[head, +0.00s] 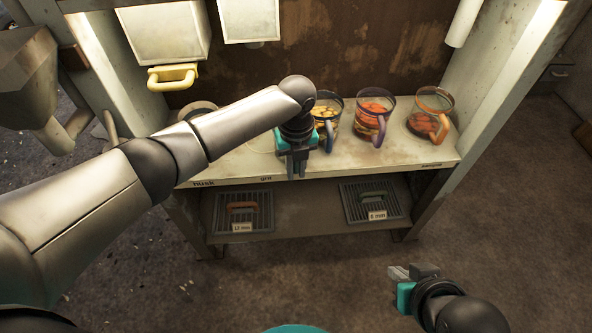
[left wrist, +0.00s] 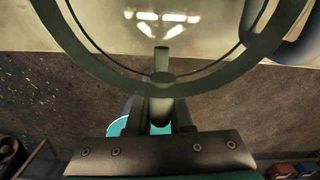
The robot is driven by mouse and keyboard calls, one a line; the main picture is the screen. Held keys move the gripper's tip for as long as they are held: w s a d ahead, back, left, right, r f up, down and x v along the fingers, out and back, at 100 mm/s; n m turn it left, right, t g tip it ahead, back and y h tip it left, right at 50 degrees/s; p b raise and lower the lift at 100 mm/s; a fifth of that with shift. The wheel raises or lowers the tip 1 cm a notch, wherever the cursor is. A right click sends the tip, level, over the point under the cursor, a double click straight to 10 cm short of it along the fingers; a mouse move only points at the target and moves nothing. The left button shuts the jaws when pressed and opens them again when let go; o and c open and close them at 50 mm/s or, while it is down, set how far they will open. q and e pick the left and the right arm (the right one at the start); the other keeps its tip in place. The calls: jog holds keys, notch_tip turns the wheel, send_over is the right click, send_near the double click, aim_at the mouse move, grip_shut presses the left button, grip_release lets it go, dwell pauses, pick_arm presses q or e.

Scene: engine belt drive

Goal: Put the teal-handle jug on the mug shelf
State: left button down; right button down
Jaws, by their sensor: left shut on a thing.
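My left gripper (head: 297,168) is at the front edge of the counter. It is shut on the handle (left wrist: 160,106) of a clear jug with a dark grey-green rim (left wrist: 98,66), seen from above in the left wrist view. The jug looks empty. In the head view it is mostly hidden behind my gripper and forearm. I cannot tell whether its base touches the counter. My right gripper (head: 399,273) is low at the front right, away from the jugs; its finger gap is not clear.
On the counter (head: 440,155), right of my left gripper, stand a blue-handled jug (head: 328,134), a purple-handled jug (head: 380,132) and an orange-handled jug (head: 440,130), all filled. Two grates (head: 242,211) (head: 372,202) lie on the lower shelf. A yellow-handled bin (head: 165,35) hangs above left.

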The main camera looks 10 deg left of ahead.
pick_arm(q)
jog(key=shift+f, duration=0.1)
jog(key=c, duration=0.8)
grip_release()
pick_arm(e)
jog(key=shift+w+a, duration=0.1)
pick_arm(q)
jog(key=shift+r+p, duration=0.3)
jog(key=shift+r, duration=0.2)
notch_tip(320, 180, up, 2)
jog(key=shift+r+p, duration=0.1)
jog(key=shift+p, duration=0.6)
notch_tip(320, 180, up, 8)
jog(key=p, duration=0.4)
jog(key=shift+f, duration=0.2)
jog(key=shift+r+p, duration=0.35)
jog(key=shift+r, duration=0.4)
pick_arm(e)
jog(key=s+d+f+g+h, duration=0.1)
jog(key=s+d+f+g, duration=0.1)
jog(key=f, duration=0.9)
jog(key=shift+s+g, duration=0.6)
jog(key=shift+s, duration=0.45)
